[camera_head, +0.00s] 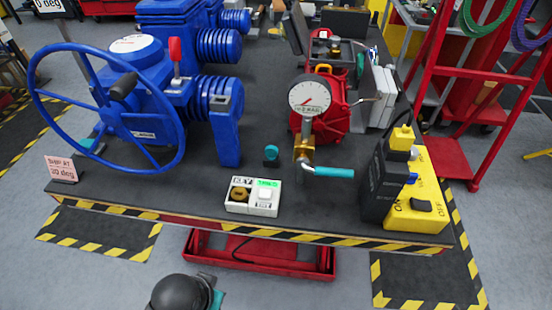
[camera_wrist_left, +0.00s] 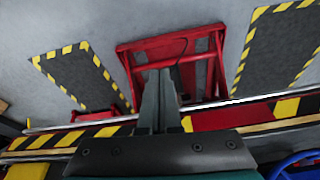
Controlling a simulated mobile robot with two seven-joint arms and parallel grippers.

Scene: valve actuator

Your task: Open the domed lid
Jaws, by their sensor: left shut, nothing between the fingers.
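No part is plainly marked as the domed lid. The blue valve actuator (camera_head: 150,100) stands at the left of the table in the head view, with a rounded top bearing a white disc (camera_head: 130,43). A red lever (camera_head: 175,52) stands beside the disc, and a large blue handwheel (camera_head: 168,165) is in front. I cannot tell whether any lid is open. My left gripper (camera_wrist_left: 159,74) is shut and empty in the left wrist view, with the table's striped edge and floor behind it. It touches no task object that I can see. My right gripper is in neither view.
A white box with KEY and TRY controls (camera_head: 252,197) sits at the table's front edge. A dial gauge (camera_head: 310,96) with a teal-handled valve (camera_head: 334,172) and a yellow switch box (camera_head: 415,212) stand right. A red trolley (camera_head: 440,155) stands beyond. Dark table (camera_head: 215,182) space lies between.

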